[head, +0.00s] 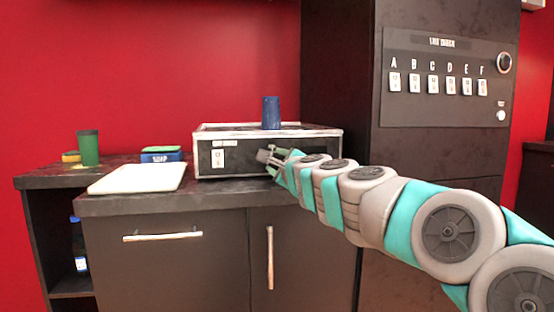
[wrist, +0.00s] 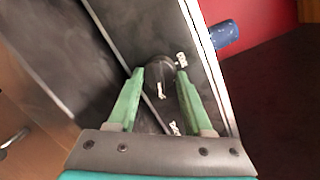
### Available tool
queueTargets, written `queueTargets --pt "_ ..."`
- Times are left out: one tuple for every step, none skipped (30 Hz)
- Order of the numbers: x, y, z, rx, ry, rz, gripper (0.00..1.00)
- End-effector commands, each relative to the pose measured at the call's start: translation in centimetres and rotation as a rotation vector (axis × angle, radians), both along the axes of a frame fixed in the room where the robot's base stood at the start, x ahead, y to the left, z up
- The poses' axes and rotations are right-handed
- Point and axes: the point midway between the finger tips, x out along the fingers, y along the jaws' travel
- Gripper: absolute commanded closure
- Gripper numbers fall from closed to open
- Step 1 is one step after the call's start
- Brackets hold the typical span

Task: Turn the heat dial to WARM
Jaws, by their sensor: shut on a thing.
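The heat dial (wrist: 160,72) is a dark round knob on the black front of a box-shaped appliance (head: 240,168). My gripper (wrist: 160,75) is shut on it, with one green finger on each side in the wrist view. A white mark shows on the knob's near side. Small white labels (wrist: 182,60) stand beside the dial, too small and tilted to read. In the head view my gripper (head: 268,157) reaches the right half of the appliance front, and my arm hides most of the dial. I cannot tell which setting it points to.
A blue cup (head: 271,112) stands on the appliance. A white switch (head: 218,158) sits on its front left. A tall dark panel (head: 448,80) with lettered switches stands right.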

Motion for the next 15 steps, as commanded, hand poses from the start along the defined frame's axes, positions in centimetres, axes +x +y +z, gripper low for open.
queueTargets --pt "0.03 -0.05 0.32 -0.039 -0.010 -0.002 1.00" --pt "0.03 -0.05 0.36 -0.064 -0.018 -0.001 1.00" --pt "0.02 -0.04 0.39 -0.099 -0.027 -0.001 1.00" --pt "0.03 -0.05 0.39 -0.125 -0.035 -0.001 1.00" --pt "0.03 -0.06 0.42 -0.152 -0.043 -0.001 1.00" --pt "0.03 -0.08 0.43 -0.189 -0.053 -0.002 1.00" --pt "0.03 -0.07 0.44 -0.218 -0.062 -0.001 1.00" --pt "0.01 -0.02 0.45 -0.246 -0.070 -0.001 1.00" --pt "0.00 0.01 0.45 -0.283 -0.080 0.000 1.00" --pt "-0.01 -0.01 0.45 -0.311 -0.089 0.000 1.00" --pt "0.00 -0.03 0.43 -0.336 -0.095 0.000 1.00" --pt "0.00 -0.03 0.43 -0.373 -0.106 -0.001 1.00" --pt "-0.01 0.01 0.42 -0.401 -0.114 0.001 1.00" --pt "-0.03 0.06 0.41 -0.427 -0.122 0.001 1.00" --pt "-0.04 0.07 0.41 -0.462 -0.131 0.001 1.00"
